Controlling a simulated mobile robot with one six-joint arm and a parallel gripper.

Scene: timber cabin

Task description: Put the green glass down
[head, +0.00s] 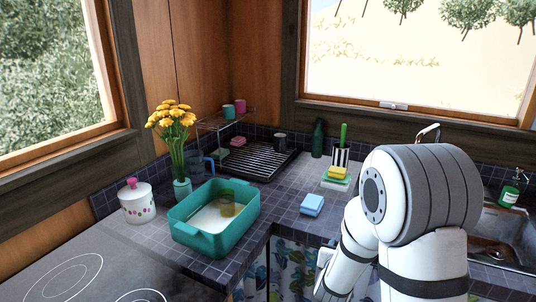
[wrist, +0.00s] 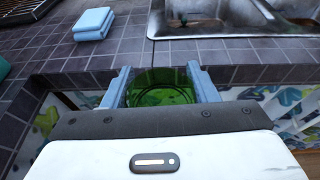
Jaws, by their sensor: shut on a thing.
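The green glass (wrist: 162,95) is between the two fingers of my gripper (wrist: 161,88) in the wrist view. It is see-through, and I look into it towards a round rim or base. My gripper is shut on it. The glass shows just in front of the counter's front edge, with the tiled counter (wrist: 135,55) beyond; its height relative to the countertop is hard to tell. In the head view my own arm hides the gripper and the held glass.
Folded blue cloths or sponges (head: 312,205) lie on the counter, also in the wrist view (wrist: 94,24). The sink (head: 500,228) is at right. A teal dish (head: 190,238) holds a yellowish cup (head: 229,205). Bare tiles lie between the blue stack and the sink.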

